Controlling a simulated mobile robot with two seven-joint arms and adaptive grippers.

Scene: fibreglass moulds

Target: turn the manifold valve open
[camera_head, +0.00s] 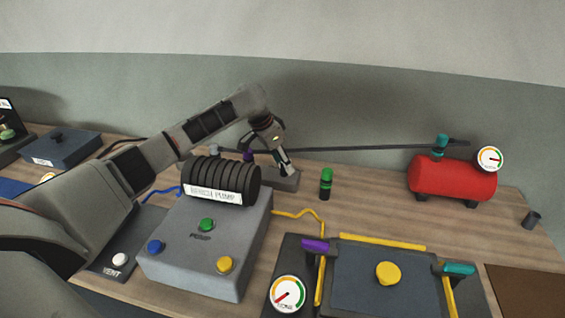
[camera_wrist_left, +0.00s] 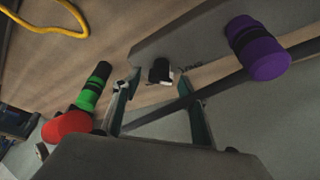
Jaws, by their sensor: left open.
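The manifold is a grey block (camera_head: 290,183) on the bench behind the pump, partly hidden by it; it also shows in the left wrist view (camera_wrist_left: 185,42). A purple valve handle (camera_head: 248,156) stands on it, large in the left wrist view (camera_wrist_left: 262,50). A small black fitting (camera_wrist_left: 160,72) sits on the block by a label too small to read. My left gripper (camera_head: 286,168) is open and points down over the block's right end. In the left wrist view its fingers (camera_wrist_left: 158,88) are apart, with the black fitting just beyond them. My right gripper is out of view.
A ribbed black pump (camera_head: 220,172) on a grey box (camera_head: 190,265) stands in front. A green-topped cylinder (camera_head: 326,184) is close right of my gripper. A red tank (camera_head: 452,180) with a gauge (camera_head: 489,159) stands farther right. A dark hose (camera_head: 370,148) runs behind.

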